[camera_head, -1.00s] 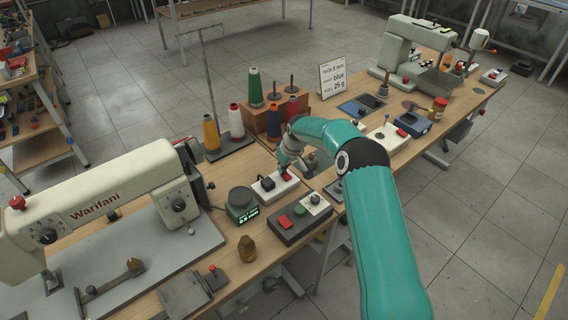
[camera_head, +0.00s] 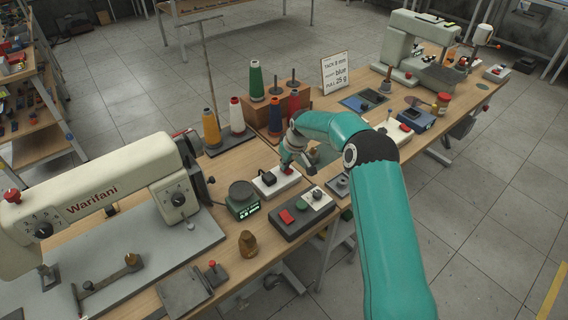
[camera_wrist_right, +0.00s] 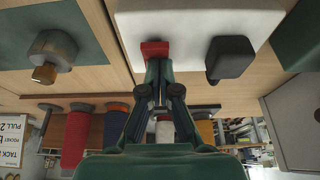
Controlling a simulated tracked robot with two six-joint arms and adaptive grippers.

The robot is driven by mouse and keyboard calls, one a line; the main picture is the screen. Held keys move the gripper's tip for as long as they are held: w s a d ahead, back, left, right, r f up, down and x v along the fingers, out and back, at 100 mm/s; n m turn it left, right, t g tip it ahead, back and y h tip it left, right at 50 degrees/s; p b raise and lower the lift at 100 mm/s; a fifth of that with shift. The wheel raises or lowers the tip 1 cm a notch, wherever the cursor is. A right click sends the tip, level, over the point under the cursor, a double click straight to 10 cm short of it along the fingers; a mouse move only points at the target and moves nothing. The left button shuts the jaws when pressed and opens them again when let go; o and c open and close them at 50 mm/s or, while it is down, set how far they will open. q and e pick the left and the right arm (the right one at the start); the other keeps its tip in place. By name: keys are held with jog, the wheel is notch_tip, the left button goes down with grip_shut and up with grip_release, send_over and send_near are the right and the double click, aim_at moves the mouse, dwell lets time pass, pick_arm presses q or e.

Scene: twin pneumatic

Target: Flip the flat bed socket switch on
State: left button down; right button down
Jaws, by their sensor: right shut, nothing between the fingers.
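The socket block is a white box (camera_head: 266,189) on the bench beside the flat bed sewing machine (camera_head: 95,190), with a black plug (camera_head: 268,178) and a red rocker switch (camera_head: 289,169). It also shows upside down in the right wrist view (camera_wrist_right: 185,25), with the red switch (camera_wrist_right: 155,48) and the black plug (camera_wrist_right: 229,57). My right gripper (camera_wrist_right: 157,66) is shut and empty, its fingertips right at the edge of the red switch. I cannot tell whether they touch it or which way the rocker is tilted. My left gripper is not in view.
Thread cones (camera_head: 237,117) stand behind. A second white socket block (camera_head: 386,141) lies further right, past my right arm.

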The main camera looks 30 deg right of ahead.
aim_at(289, 171)
jog(key=shift+s, duration=0.3)
jog(key=shift+r, duration=0.1)
jog(key=shift+s+r, duration=0.1)
jog(key=shift+r, duration=0.45)
jog(key=p+v, duration=0.1)
jog(key=v, duration=0.2)
jog(key=shift+d, duration=0.1)
jog(key=b+v, duration=0.2)
jog(key=v, duration=0.7)
jog(key=shift+s+r, duration=0.2)
jog(key=shift+r, duration=0.05)
